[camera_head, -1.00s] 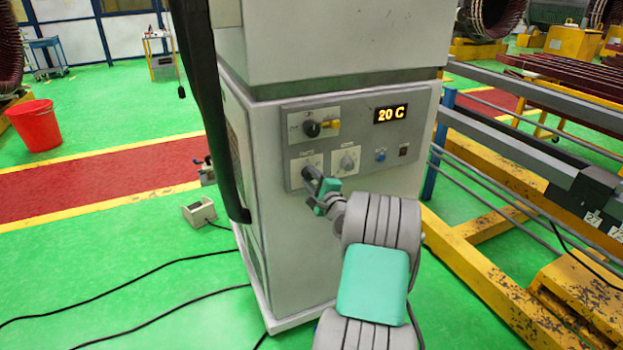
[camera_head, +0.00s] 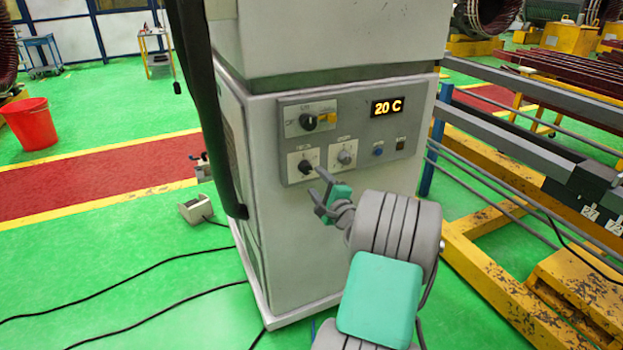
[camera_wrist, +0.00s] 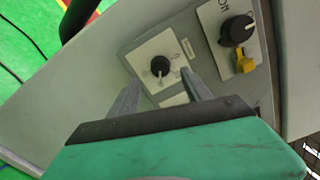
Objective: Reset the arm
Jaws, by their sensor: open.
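My gripper (camera_head: 321,190) is open and empty, a little in front of the control panel (camera_head: 366,113) of a grey cabinet. In the wrist view its two fingers (camera_wrist: 160,100) stand apart, with a black lower knob (camera_wrist: 160,66) beyond them. In the head view that lower knob (camera_head: 305,167) is just above and left of the fingers, with a visible gap. A larger black knob (camera_head: 307,122) with a yellow tab sits higher on the panel. The display (camera_head: 387,108) reads 20 C.
Yellow frames and grey rails (camera_head: 520,150) stand close on the right. Black cables (camera_head: 120,285) lie on the green floor at left, near a small grey box (camera_head: 196,210). A red bucket (camera_head: 31,124) stands farther left. A thick black hose (camera_head: 205,110) hangs along the cabinet's left edge.

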